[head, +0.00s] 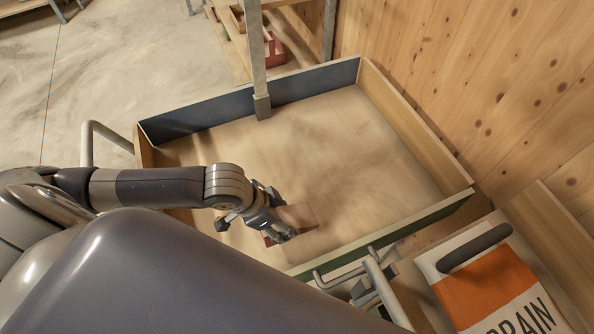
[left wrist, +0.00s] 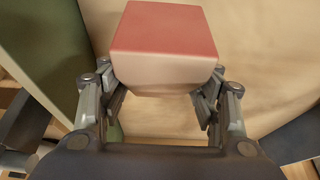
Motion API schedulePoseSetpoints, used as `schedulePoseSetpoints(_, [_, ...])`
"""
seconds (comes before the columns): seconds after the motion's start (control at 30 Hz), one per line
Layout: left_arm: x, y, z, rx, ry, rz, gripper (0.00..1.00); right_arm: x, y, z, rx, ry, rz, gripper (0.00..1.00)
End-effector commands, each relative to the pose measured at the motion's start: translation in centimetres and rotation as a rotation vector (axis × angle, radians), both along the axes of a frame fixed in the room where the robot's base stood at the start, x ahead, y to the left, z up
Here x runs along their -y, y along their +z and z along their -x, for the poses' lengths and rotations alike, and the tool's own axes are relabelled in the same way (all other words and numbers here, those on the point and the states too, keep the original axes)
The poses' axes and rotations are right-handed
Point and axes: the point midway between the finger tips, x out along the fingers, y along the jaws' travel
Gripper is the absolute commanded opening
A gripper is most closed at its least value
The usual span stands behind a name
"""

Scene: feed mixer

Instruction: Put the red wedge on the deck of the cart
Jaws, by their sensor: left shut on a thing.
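The red wedge shows in the head view (head: 299,215) at the tips of my left gripper (head: 280,226), partly hidden by the fingers. In the left wrist view the wedge (left wrist: 165,32) has a red upper face and a paler face towards the camera. My left gripper (left wrist: 163,95) is shut on it, one finger on each side. The cart's deck (head: 350,150) is a tan board with low raised sides. The wedge is over the deck's near part, close to the green side; I cannot tell whether it touches the deck. My right gripper is not in view.
The deck has a dark blue far side (head: 270,98), a green near side (head: 400,230) and wooden ends. A grey post (head: 256,50) stands at the far side. An orange and white sack (head: 490,285) lies at lower right. The deck's middle and right are clear.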

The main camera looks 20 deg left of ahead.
Motion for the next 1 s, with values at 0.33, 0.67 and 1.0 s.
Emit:
schedulePoseSetpoints(0.33, [-2.0,-0.5,-6.6,0.005,0.005,0.000,0.23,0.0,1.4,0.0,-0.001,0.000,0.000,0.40])
schedulePoseSetpoints(0.67, [-4.1,-1.3,-13.4,0.004,0.003,0.000,0.23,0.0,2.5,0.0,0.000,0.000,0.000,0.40])
schedulePoseSetpoints(1.0, [-4.7,-2.5,-15.3,-0.001,0.001,0.001,0.23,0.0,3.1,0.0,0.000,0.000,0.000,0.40])
